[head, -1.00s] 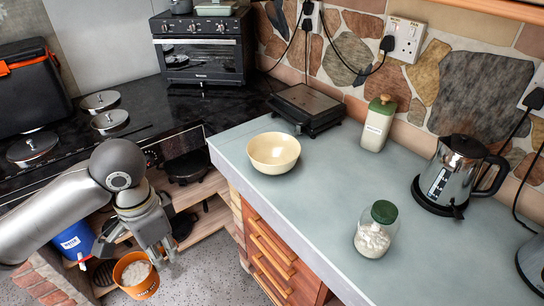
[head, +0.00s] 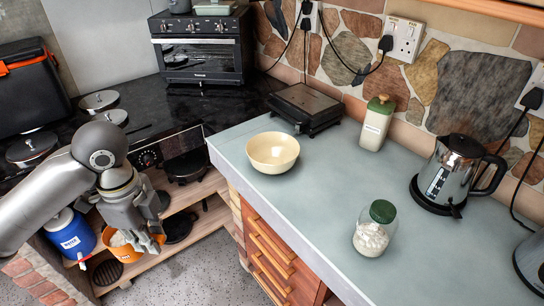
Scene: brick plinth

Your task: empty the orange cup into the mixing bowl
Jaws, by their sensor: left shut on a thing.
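The orange cup (head: 126,256) shows at the lower left, with white contents inside. My left gripper (head: 140,240) is shut on the cup and holds it off to the left of the counter, in front of the low wooden shelves. The gripper hides part of the cup's rim and right side. The mixing bowl (head: 273,152), cream-coloured, stands upright on the grey-green counter near its left end, to the right of and above the cup in the picture. The bowl looks empty. My right gripper is not in view.
The counter (head: 335,215) is clear around the bowl. A black grill (head: 305,105) stands behind the bowl, with a green-lidded canister (head: 377,125) to its right. A green-lidded jar (head: 373,232) and a kettle (head: 455,172) stand further right. A blue container (head: 72,236) sits left of the cup.

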